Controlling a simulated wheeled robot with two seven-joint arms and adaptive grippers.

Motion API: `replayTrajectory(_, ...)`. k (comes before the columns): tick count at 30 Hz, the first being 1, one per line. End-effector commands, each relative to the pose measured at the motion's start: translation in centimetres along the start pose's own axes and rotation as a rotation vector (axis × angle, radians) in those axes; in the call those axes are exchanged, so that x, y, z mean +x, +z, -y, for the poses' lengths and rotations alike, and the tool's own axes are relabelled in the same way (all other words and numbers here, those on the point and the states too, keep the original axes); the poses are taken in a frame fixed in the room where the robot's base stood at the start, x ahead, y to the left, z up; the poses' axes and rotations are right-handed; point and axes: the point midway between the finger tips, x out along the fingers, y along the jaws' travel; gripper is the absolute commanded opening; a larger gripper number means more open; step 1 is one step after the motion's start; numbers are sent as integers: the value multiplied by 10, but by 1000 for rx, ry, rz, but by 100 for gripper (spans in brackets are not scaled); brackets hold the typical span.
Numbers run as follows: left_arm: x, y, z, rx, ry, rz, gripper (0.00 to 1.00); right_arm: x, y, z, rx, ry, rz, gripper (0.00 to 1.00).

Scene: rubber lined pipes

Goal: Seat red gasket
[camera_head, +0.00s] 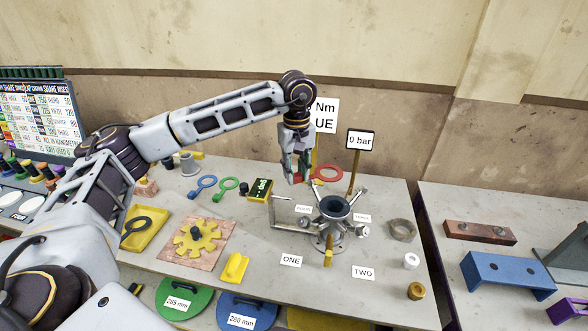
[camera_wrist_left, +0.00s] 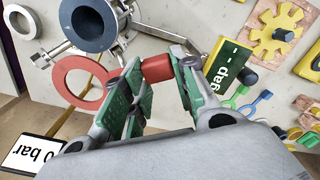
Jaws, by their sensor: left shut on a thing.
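The red gasket is a flat ring with a red tab; its ring shows in the head view (camera_head: 328,181) and in the left wrist view (camera_wrist_left: 62,80). My left gripper (camera_head: 295,178) is shut on the tab, which shows between the green finger pads in the left wrist view (camera_wrist_left: 157,68). The grey pipe flange with a dark-lined bore stands on the table in the head view (camera_head: 334,207) and shows in the left wrist view (camera_wrist_left: 88,22). The ring is apart from the bore, beyond it in the head view. My right gripper is not in view.
A "0 bar" sign (camera_head: 360,141) on a post stands behind the flange. Clamp arms and bolts surround the flange. Blue (camera_head: 203,187) and green (camera_head: 226,189) ring tools and a "gap" gauge (camera_head: 260,189) lie left of it. A metal ring (camera_head: 403,230) lies right.

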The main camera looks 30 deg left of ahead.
Motion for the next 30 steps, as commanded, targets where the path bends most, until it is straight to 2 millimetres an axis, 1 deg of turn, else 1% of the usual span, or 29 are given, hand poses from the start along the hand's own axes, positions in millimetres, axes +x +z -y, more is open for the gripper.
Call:
replayTrajectory(4, 0, 3, -1, 128, 4, -2, 3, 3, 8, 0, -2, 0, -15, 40)
replayTrajectory(7, -1, 4, -1, 213, 6, -2, 3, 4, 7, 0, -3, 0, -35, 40)
replayTrajectory(18, -1, 4, -2, 491, 11, -3, 3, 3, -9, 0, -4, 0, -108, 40)
replayTrajectory(24, -1, 4, -2, 565, 11, -3, 3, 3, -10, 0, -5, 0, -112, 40)
replayTrajectory(30, 0, 4, -2, 578, 11, -3, 3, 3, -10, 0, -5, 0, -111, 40)
